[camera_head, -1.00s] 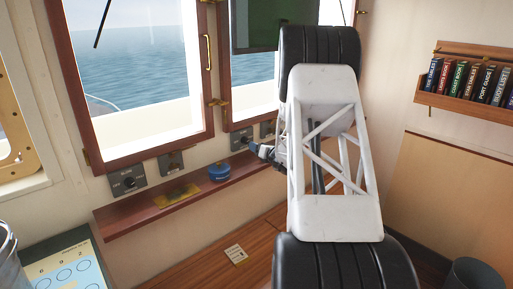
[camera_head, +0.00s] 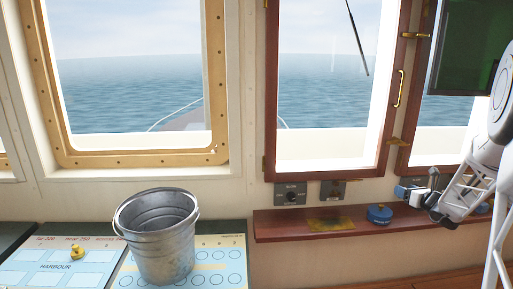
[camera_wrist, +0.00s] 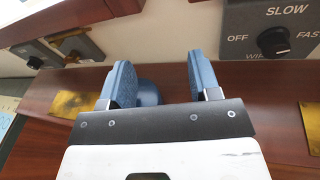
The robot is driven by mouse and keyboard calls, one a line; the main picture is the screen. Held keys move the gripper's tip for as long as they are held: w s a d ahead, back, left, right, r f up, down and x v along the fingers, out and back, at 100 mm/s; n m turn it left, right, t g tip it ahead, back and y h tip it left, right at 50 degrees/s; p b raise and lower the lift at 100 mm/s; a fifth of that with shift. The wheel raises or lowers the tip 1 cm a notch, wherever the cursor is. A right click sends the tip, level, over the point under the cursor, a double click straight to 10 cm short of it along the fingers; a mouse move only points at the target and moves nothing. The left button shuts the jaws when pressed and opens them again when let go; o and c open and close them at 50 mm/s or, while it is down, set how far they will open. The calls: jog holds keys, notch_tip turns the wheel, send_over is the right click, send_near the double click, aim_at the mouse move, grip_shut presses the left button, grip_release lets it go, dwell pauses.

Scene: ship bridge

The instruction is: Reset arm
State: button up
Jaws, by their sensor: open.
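My gripper (camera_head: 415,192) is at the right of the head view, by the wall above the wooden shelf (camera_head: 290,226). In the wrist view my gripper's two blue-padded fingers (camera_wrist: 162,78) stand apart with nothing held between them. A round blue object (camera_wrist: 148,92) shows past the fingers, partly hidden by the left one. A round blue object (camera_head: 379,214) sits on the shelf in the head view, left of and below my gripper and apart from it. My arm runs out of the head view at the right edge.
A wiper switch panel (camera_head: 291,195) is on the wall; a similar panel (camera_wrist: 275,35) is right of the fingers in the wrist view. A metal bucket (camera_head: 160,240) stands on a chart board (camera_head: 215,258) at lower left, near a small yellow figure (camera_head: 78,252). A dark screen (camera_head: 470,60) hangs upper right.

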jog(key=s+a+r+n+g+y, duration=0.1)
jog(key=s+a+r+n+g, duration=0.35)
jog(key=a, duration=0.65)
jog(key=s+a+r+n+g+y, duration=0.2)
jog(key=s+a+n, duration=0.45)
jog(key=a, duration=0.45)
jog(key=s+a+r+n+g+y, duration=0.1)
jog(key=s+a+r+n+g, duration=0.4)
jog(key=a, duration=0.6)
jog(key=s+a+f+n+h, duration=0.1)
jog(key=s+a+n+h, duration=0.1)
jog(key=s+n, duration=0.4)
jog(key=s+a+f+n+g+h, duration=0.1)
jog(key=s+a+n+h, duration=0.2)
jog(key=s, duration=1.1)
jog(key=s+a+f+n+g+h, duration=0.1)
jog(key=s+a+n+h, duration=0.1)
jog(key=s+a+n, duration=0.3)
jog(key=s+n, duration=0.4)
jog(key=s, duration=0.1)
jog(key=shift+a+f+h, duration=0.25)
jog(key=shift+a+h, duration=0.05)
jog(key=shift+h, duration=0.1)
